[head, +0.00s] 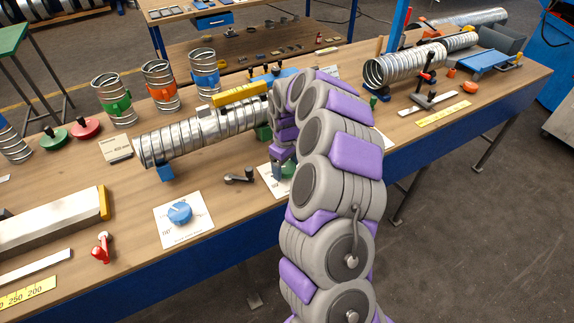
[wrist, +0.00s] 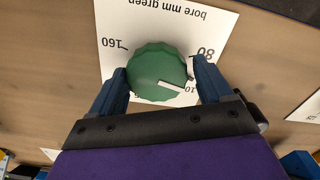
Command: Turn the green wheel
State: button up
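The green wheel (wrist: 157,72) is a round, scalloped dial with a white pointer bar, on a white card (wrist: 113,22) marked "bore mm green", 160 and 80. In the wrist view its pointer aims to the lower right, toward a partly hidden number starting "10". My gripper (wrist: 161,68) has one blue finger on each side of the wheel. The left finger is close to or touching its edge; a small gap shows at the right finger. In the head view the green wheel (head: 288,169) is mostly hidden by my arm.
A blue dial (head: 180,212) on its own card and a dark crank (head: 240,177) lie to the left on the wooden bench. A spiral duct (head: 195,135) runs behind. Green (head: 56,141) and red (head: 85,128) discs stand far left. Bare bench lies near the front edge.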

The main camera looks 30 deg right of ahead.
jog(key=shift+a, duration=0.2)
jog(key=shift+c, duration=0.8)
jog(key=shift+d+f, duration=0.1)
jog(key=shift+d, duration=0.4)
jog(key=c, duration=0.4)
jog(key=shift+a, duration=0.1)
jog(key=m+p, duration=0.3)
jog(key=shift+s+m, duration=0.15)
jog(key=shift+m, duration=0.25)
jog(key=shift+a+m+p, duration=0.15)
jog(key=shift+m+p, duration=1)
jog(key=shift+m, duration=1.05)
